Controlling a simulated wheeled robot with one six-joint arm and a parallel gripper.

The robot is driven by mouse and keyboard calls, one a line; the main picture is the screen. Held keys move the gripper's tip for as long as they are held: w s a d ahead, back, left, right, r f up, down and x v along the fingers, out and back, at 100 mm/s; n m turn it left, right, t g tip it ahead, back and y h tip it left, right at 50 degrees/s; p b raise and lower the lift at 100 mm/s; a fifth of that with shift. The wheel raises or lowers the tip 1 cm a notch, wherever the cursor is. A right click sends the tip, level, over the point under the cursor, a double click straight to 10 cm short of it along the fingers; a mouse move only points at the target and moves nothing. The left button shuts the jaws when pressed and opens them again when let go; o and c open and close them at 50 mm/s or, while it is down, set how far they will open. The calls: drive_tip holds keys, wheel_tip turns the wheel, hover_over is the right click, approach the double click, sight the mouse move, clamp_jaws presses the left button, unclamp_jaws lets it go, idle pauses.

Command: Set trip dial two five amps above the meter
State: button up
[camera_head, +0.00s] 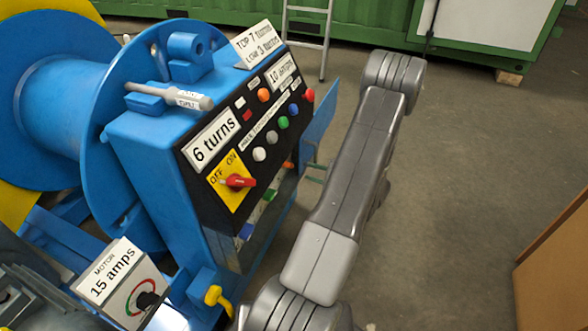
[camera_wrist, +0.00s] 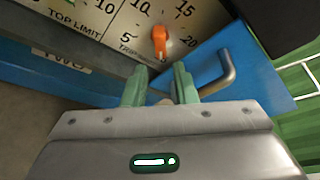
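In the wrist view, the trip dial has an orange knob (camera_wrist: 160,42) on a pale panel marked 5, 10, 15 and 20. The knob stands roughly upright in the picture; its exact setting is hard to read. My gripper (camera_wrist: 160,76) has two green fingers apart, below the knob in the picture, and does not touch it. In the head view, the motor meter (camera_head: 118,284) reads "15 amps" at the lower left.
A top limit scale (camera_wrist: 75,18) lies left of the trip dial. A bent metal handle (camera_wrist: 222,78) on a blue panel is close right of my fingers. The box carries a "6 turns" display (camera_head: 212,138), several buttons and a red switch (camera_head: 238,181).

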sight(292, 166)
drive_tip(key=b+x, duration=0.2)
drive_tip(key=x, duration=0.7)
drive_tip(key=shift+b, duration=0.3)
clamp_jaws()
